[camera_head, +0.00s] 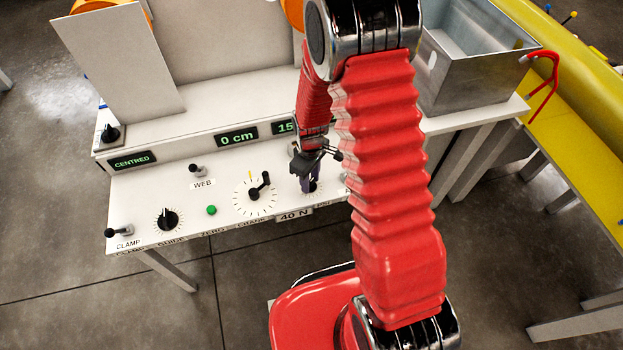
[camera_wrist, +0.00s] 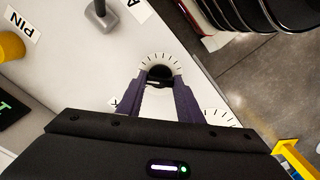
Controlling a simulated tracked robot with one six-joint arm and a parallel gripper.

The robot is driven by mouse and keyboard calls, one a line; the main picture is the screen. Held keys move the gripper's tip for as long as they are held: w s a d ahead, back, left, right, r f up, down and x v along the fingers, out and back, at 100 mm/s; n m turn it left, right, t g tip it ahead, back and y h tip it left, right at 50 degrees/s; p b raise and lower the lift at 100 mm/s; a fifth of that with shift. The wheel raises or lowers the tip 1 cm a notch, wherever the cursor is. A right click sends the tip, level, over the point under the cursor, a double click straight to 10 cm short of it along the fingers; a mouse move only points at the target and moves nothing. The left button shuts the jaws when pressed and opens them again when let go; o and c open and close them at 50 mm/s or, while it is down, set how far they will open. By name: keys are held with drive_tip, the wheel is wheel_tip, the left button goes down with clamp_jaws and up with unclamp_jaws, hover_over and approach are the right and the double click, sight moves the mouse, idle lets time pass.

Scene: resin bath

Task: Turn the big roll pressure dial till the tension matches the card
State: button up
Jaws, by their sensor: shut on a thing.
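The pressure dial (camera_head: 313,188) is a dark knob in a ring of tick marks, on the white panel and mostly hidden by my gripper (camera_head: 306,180) in the head view. In the wrist view the dial (camera_wrist: 157,67) shows its ticked ring and dark knob. My gripper (camera_wrist: 160,88) has its two purple-grey fingers on either side of the knob and is shut on it. A card (camera_head: 294,215) reading "40 N" is at the panel's front edge. A green-lettered display (camera_head: 286,127) starts with "15"; my arm hides the rest.
A crank (camera_head: 260,188) with a ticked ring stands just left of the dial. Further left are a green button (camera_head: 211,210), a black knob (camera_head: 167,218) and a clamp lever (camera_head: 119,231). Displays read "CENTRED" (camera_head: 132,160) and "0 cm" (camera_head: 236,138). A metal bath (camera_head: 470,75) stands at right.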

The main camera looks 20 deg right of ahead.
drive_tip(key=shift+c, duration=1.4)
drive_tip(key=shift+d, duration=0.15)
drive_tip(key=shift+w+a, duration=0.15)
drive_tip(key=shift+a, duration=0.05)
